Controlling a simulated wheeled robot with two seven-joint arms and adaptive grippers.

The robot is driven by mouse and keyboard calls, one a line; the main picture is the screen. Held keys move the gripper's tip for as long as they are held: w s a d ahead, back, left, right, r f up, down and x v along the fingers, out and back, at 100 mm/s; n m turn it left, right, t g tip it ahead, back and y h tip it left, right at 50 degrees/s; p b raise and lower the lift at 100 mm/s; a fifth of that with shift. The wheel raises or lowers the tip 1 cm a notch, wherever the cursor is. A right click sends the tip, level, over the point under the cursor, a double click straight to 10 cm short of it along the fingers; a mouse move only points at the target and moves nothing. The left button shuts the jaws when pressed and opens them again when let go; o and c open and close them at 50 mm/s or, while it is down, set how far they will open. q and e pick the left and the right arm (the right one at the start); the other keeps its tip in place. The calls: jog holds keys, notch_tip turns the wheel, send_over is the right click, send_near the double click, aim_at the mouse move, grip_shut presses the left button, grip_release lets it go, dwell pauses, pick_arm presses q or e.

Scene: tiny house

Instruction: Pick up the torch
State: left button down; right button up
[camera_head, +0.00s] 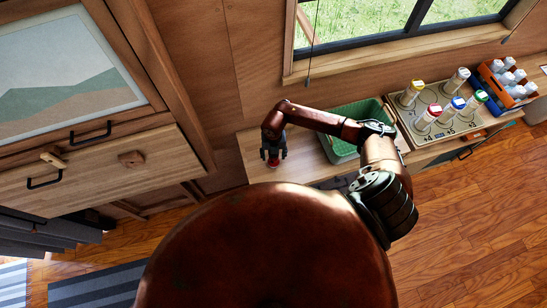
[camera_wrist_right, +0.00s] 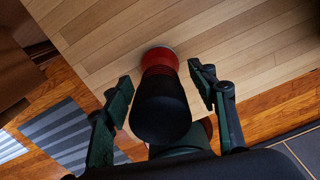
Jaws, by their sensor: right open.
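The torch (camera_wrist_right: 160,100) is black and red and sits on the light wooden counter in the right wrist view. Its wide black end faces my camera, and the red part with a pale rim lies beyond it. My right gripper (camera_wrist_right: 160,88) is open, with one finger on each side of the torch; contact cannot be told. In the head view my right gripper (camera_head: 273,153) points down over the left end of the counter. Only a small red part of the torch (camera_head: 273,163) shows below its fingers. My left gripper is not in view.
A green basket (camera_head: 340,148) stands on the counter (camera_head: 253,150) right of the gripper, behind my right arm. Further right are a tray with several colored-lid containers (camera_head: 433,115) and an orange-blue crate (camera_head: 493,97). A window is behind; a wooden cabinet (camera_head: 95,170) is at left.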

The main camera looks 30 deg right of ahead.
jog(key=shift+f, duration=0.45)
jog(key=c, duration=1.4)
jog(key=shift+r, duration=0.1)
